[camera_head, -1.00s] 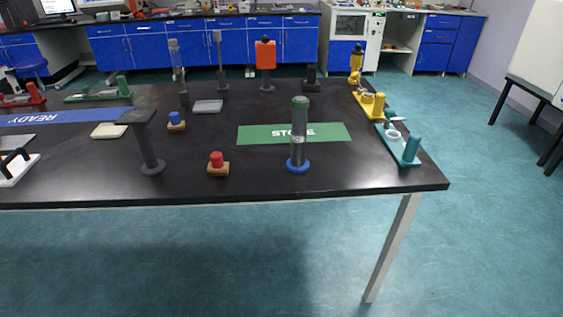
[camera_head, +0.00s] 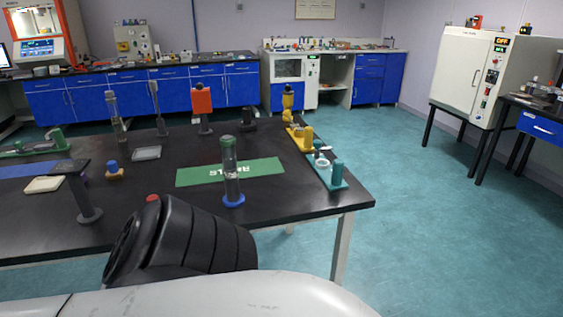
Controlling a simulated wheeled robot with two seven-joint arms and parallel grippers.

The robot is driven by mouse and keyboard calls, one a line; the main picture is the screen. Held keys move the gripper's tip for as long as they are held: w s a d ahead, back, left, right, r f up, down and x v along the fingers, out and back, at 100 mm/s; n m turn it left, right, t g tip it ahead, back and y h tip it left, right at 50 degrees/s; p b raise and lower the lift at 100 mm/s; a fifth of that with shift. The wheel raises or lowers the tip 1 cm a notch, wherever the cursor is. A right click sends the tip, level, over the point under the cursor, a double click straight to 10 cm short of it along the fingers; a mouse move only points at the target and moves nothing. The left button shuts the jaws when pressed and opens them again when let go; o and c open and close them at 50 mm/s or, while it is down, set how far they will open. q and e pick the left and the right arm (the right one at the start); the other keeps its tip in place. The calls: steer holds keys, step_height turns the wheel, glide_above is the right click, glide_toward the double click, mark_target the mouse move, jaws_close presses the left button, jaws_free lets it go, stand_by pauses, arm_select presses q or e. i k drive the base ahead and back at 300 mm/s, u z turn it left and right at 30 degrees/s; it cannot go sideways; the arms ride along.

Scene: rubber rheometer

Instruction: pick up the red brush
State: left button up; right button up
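The red brush (camera_head: 153,198) appears to be the small red-topped piece near the table's front edge. Only its red top shows; one of my arms, a black ribbed section with a white link below, hides the rest. A similar brush with a blue top (camera_head: 113,167) and a wooden base stands farther back to the left. No fingertips of either gripper are in view, so their distance from the red brush cannot be seen.
Open floor (camera_head: 430,210) lies to the right.

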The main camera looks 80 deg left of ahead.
mark_target(152, 197)
steer(key=z, duration=0.45)
steer(key=k, duration=2.2)
steer(key=u, duration=0.2)
